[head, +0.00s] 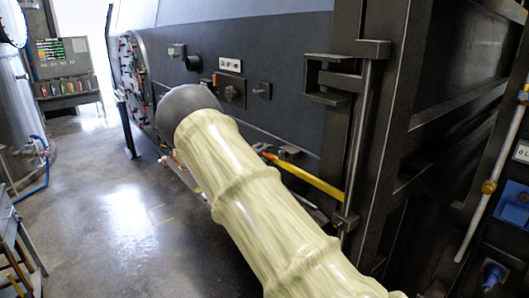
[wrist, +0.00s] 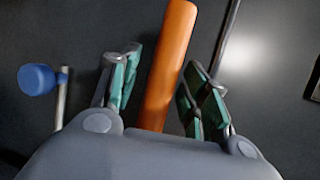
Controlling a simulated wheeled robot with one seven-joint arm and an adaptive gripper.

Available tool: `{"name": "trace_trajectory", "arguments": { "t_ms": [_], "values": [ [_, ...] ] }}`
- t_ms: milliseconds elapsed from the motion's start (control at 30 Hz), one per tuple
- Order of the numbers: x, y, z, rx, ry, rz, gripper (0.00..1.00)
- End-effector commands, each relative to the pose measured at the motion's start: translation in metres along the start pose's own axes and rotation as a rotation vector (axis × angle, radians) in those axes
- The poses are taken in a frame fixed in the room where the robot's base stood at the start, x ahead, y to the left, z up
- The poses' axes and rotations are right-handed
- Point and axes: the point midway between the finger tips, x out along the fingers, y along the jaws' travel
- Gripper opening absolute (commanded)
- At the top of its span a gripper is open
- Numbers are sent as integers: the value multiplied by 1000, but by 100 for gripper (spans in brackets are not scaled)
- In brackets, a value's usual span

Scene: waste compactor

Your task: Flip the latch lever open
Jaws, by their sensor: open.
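An orange bar (wrist: 167,68), likely the latch lever's handle, runs upright through the middle of the wrist view. My gripper (wrist: 165,80) is open, with green-padded fingers on either side of the bar. A gap shows between the bar and the fingers on each side, and the bar's lower end is hidden behind the gripper body. In the head view my gripper is hidden behind my arm's dark rounded end, close to the compactor's side (head: 285,55). A yellow-orange bar (head: 305,176) shows right of my arm; I cannot tell if it is the same bar.
A blue knob (wrist: 37,79) on a metal rod stands left of the gripper. A dark bracket (head: 333,80) and a vertical rod (head: 360,130) stick out right of my arm. The floor (head: 95,190) at left is mostly clear.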

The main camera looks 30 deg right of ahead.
Motion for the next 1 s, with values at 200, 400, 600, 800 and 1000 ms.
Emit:
{"name": "trace_trajectory", "arguments": {
  "t_ms": [200, 400, 600, 800, 1000],
  "values": [
    [2, 0, 0, 0, -1, -1, 46],
    [2, 0, 0, 0, -1, -1, 31],
    [2, 0, 0, 0, -1, 0, 0],
    [2, 0, 0, 0, -1, 0, 0],
    [2, 3, -4, -1, -9, 1, 0]
  ]
}}
